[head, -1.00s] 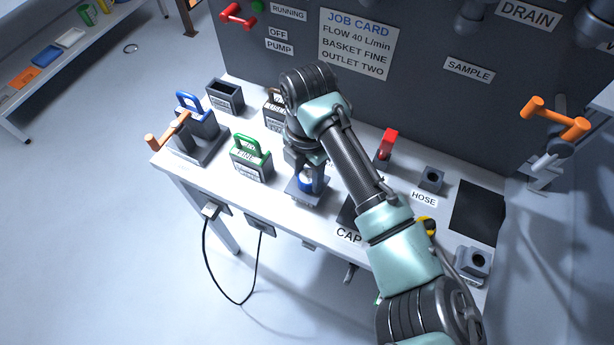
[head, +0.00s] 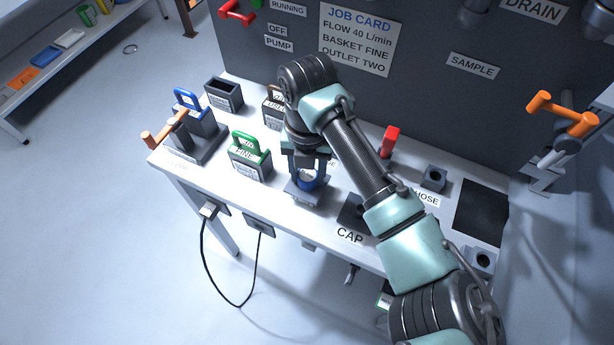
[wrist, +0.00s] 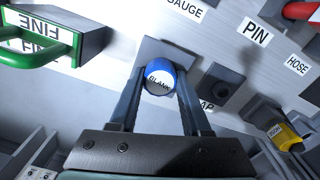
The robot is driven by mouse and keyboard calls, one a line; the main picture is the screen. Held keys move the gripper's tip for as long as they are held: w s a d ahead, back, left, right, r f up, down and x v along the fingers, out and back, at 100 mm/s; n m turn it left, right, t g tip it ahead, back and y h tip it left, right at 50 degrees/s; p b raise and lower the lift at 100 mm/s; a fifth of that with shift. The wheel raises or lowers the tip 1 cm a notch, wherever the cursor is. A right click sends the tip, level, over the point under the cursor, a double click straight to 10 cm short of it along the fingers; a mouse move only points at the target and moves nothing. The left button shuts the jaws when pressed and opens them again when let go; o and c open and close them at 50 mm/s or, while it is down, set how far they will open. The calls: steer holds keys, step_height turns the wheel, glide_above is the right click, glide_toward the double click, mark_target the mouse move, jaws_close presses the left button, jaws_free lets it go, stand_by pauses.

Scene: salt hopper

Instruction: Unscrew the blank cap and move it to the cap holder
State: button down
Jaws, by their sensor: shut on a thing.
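The blank cap (wrist: 159,79) is blue with a white top marked BLANK. In the wrist view my gripper (wrist: 160,72) has one finger on each side of it and is shut on it. In the head view the blue cap (head: 309,184) shows between the fingers of my gripper (head: 307,181), over a grey square base (head: 303,197) near the bench's front edge. I cannot tell whether the cap is still on its thread. The cap holder (head: 351,209), a dark block by the CAP label, stands just right of it.
A green-handled FINE basket (head: 249,158) stands left of my gripper. A red-handled pin (head: 390,140) and the HOSE block (head: 433,180) stand to the right. A yellow-ended part (wrist: 284,134) lies beyond the holder. My forearm hangs over the bench's right half.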

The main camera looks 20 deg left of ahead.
mark_target(307, 175)
steer(key=shift+n, duration=0.3)
steer(key=n+b, duration=0.1)
steer(key=n, duration=0.2)
steer(key=shift+n, duration=0.4)
steer(key=shift+c, duration=1.4)
jaws_free()
step_height(307, 175, up, 13)
steer(key=shift+c, duration=0.3)
